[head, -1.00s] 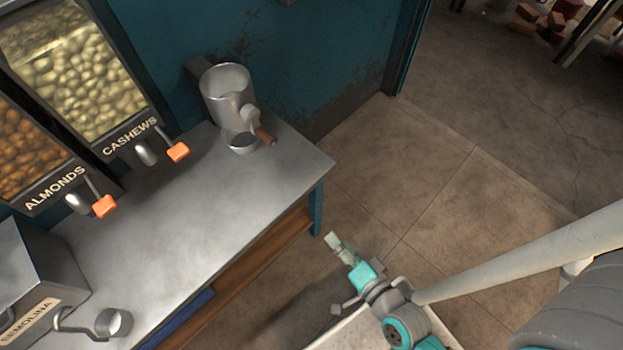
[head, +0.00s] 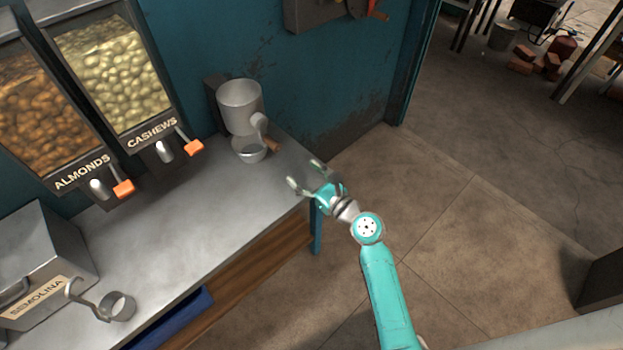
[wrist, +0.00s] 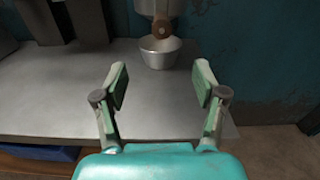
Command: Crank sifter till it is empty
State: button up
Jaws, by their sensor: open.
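The metal sifter (head: 240,105) is mounted on the teal wall above the far right end of the counter. Its crank has a wooden handle (head: 272,146) on the lower right side; the handle faces the camera in the wrist view (wrist: 162,29). A small metal cup (head: 250,153) stands under the sifter, also seen in the wrist view (wrist: 160,54). My gripper (head: 306,174) is open and empty near the counter's right corner, apart from the handle. In the wrist view its two fingers (wrist: 161,87) frame bare counter before the cup. The sifter's contents cannot be made out.
The metal counter (head: 190,235) is clear in the middle. Almond (head: 40,125) and cashew (head: 112,75) dispensers with orange levers stand at its left. A semolina box (head: 40,265) and a metal scoop (head: 118,306) are at the near left. Open floor lies to the right.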

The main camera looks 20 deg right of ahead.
aim_at(278, 149)
jog(key=shift+r+x, duration=0.15)
jog(key=shift+x, duration=2.05)
jog(key=shift+r+x, duration=0.15)
jog(key=shift+x, duration=2.1)
jog(key=shift+r+x, duration=0.2)
jog(key=shift+x, duration=2)
jog(key=shift+d, duration=0.1)
jog(key=c, duration=1.2)
jog(key=shift+c, duration=0.2)
